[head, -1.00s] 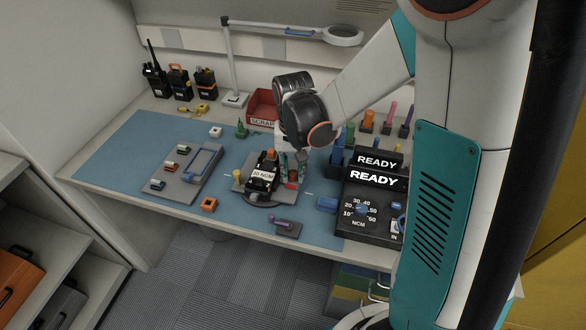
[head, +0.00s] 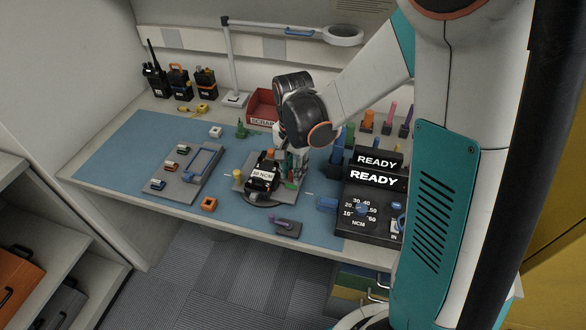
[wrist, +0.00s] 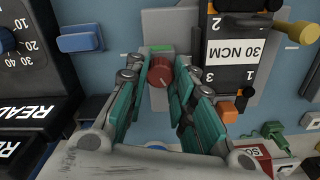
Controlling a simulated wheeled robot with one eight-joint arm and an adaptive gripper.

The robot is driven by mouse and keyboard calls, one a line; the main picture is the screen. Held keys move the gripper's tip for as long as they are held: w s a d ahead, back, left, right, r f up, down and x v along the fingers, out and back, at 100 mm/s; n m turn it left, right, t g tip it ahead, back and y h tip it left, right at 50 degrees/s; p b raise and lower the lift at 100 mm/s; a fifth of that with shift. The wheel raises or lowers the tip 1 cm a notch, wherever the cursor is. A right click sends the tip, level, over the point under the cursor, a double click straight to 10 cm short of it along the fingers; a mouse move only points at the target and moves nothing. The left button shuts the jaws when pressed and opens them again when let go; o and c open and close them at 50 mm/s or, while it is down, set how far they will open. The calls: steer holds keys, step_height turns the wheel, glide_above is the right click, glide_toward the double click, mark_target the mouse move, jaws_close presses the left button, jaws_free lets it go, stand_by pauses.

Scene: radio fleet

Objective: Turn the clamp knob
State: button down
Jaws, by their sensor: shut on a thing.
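A red SCRAP bin (head: 262,106) is behind. A grey tray (head: 187,175) lies left.

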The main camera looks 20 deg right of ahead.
stand_by(0.3)
steer(key=c, duration=1.3)
jaws_free()
steer(key=shift+c, duration=0.2)
step_height(320, 180, up, 12)
steer(key=s+r+n+t, duration=0.2)
steer(key=s+n+t, duration=0.1)
steer(key=s+n, duration=0.2)
steer(key=s+r+n+t, duration=0.3)
steer(key=s+n+t, duration=0.1)
steer(key=s, duration=0.5)
steer(key=shift+s+n, duration=0.4)
steer(key=shift+n, duration=0.4)
